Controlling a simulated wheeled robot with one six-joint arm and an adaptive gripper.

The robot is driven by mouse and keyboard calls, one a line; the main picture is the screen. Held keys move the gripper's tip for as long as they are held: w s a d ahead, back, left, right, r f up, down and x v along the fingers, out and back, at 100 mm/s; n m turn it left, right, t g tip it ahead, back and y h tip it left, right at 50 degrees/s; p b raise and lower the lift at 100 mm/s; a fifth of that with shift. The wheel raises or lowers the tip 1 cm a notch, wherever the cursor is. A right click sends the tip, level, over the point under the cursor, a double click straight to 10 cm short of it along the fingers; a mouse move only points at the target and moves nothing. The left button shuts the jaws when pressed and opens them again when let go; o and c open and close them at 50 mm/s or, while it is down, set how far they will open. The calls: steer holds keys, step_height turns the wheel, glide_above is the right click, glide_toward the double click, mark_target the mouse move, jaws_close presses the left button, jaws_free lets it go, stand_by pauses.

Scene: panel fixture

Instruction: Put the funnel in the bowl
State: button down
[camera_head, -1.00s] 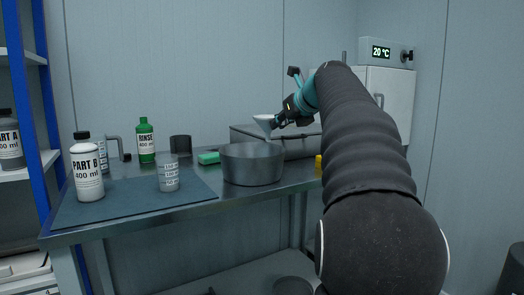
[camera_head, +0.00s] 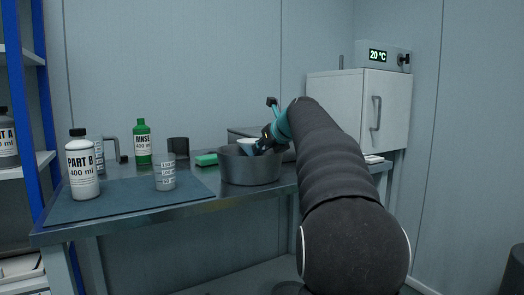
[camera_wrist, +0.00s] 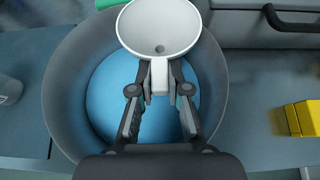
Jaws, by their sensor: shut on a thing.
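The funnel (camera_wrist: 160,28) is white with a wide round mouth and a small hole. My gripper (camera_wrist: 160,92) is shut on the tab at its side. In the head view the funnel (camera_head: 247,146) shows at the rim of the grey bowl (camera_head: 250,170), with my gripper (camera_head: 262,143) at its right. In the wrist view the bowl (camera_wrist: 62,95) lies beneath the gripper and funnel, and its inside floor looks blue. The funnel overlaps the bowl's far rim in that view. I cannot tell whether it touches the bowl.
A green sponge (camera_head: 206,160), a graduated beaker (camera_head: 165,175), a green RINSE bottle (camera_head: 143,143) and a white PART B bottle (camera_head: 82,168) stand left of the bowl. A yellow block (camera_wrist: 296,118) lies right of it. A cabinet (camera_head: 385,100) stands behind at right.

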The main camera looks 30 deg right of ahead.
steer(key=shift+f, duration=0.35)
steer(key=c, duration=1.2)
jaws_free()
steer(key=shift+o, duration=0.2)
steer(key=shift+r, duration=0.3)
steer(key=p+v, duration=0.1)
steer(key=v, duration=1.1)
steer(key=shift+r, duration=0.1)
